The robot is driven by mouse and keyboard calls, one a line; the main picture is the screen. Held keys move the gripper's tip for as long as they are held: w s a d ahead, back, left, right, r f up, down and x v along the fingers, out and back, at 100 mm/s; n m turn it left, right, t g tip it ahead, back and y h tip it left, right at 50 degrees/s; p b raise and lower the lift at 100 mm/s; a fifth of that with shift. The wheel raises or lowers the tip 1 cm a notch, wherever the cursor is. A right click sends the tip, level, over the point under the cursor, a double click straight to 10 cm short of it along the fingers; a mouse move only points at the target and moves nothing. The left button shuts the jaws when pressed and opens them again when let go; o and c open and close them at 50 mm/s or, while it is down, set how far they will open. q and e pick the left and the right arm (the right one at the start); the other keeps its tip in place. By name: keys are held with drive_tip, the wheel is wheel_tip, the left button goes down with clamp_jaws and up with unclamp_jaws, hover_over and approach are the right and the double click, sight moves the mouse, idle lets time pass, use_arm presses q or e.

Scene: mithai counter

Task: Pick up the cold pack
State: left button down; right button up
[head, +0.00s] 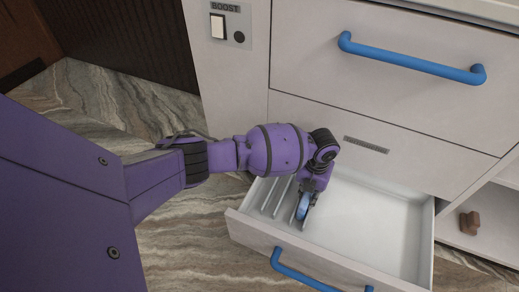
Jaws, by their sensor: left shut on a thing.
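A blue, rounded piece, the cold pack (303,207), stands on edge in the open lower drawer (372,232), beside the thin upright dividers on the drawer's left side. My left gripper (308,196) reaches down into the drawer from above and is shut on the cold pack. The wrist and fingers hide its upper part. I cannot tell whether the pack touches the drawer floor. My right gripper is not in view.
The drawer's right part is empty. Its blue handle (312,276) is at the front. A closed drawer with a blue handle (410,60) is above. A BOOST switch (218,26) is at the upper left. A small brown object (469,223) lies on the right shelf.

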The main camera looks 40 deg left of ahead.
use_arm(q)
drive_tip(key=shift+w+r, duration=0.2)
drive_tip(key=shift+r, duration=0.55)
wheel_tip(320, 180, up, 18)
drive_tip(key=f+p, duration=0.1)
drive_tip(key=p, duration=0.7)
drive_tip(key=s+d+p, duration=0.2)
drive_tip(key=s, duration=0.6)
drive_tip(key=s+d+p, duration=0.3)
drive_tip(key=s, duration=0.6)
drive_tip(key=shift+s+f, duration=0.2)
drive_tip(key=shift+s, duration=0.1)
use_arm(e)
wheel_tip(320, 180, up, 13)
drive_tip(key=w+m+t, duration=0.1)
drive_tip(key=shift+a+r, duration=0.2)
